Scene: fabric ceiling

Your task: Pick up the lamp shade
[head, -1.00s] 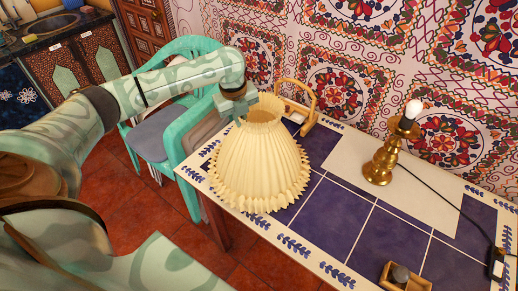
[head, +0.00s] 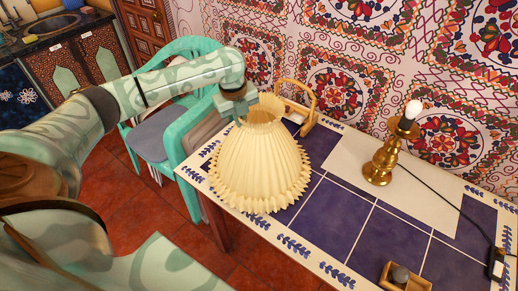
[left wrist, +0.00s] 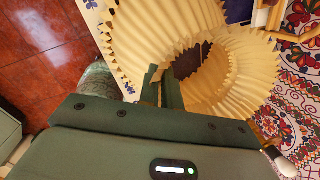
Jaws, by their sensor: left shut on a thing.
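The cream pleated lamp shade (head: 258,170) is upright at the left end of the tiled table, its narrow opening up. I cannot tell whether its lower rim touches the table. My left gripper (head: 240,112) is at the shade's top rim, shut on it. In the left wrist view the fingers (left wrist: 162,88) close on the rim of the shade (left wrist: 240,75), with the dark opening beside them. The brass lamp base (head: 382,160) with a bare bulb (head: 413,109) stands on the table to the right. My right gripper is not in view.
A wooden-handled holder (head: 302,105) stands behind the shade. A small wooden box (head: 402,278) is at the table's front right. A white sheet (head: 345,160) lies under the lamp base, whose black cord runs right. A green chair (head: 175,140) stands left of the table (head: 325,220).

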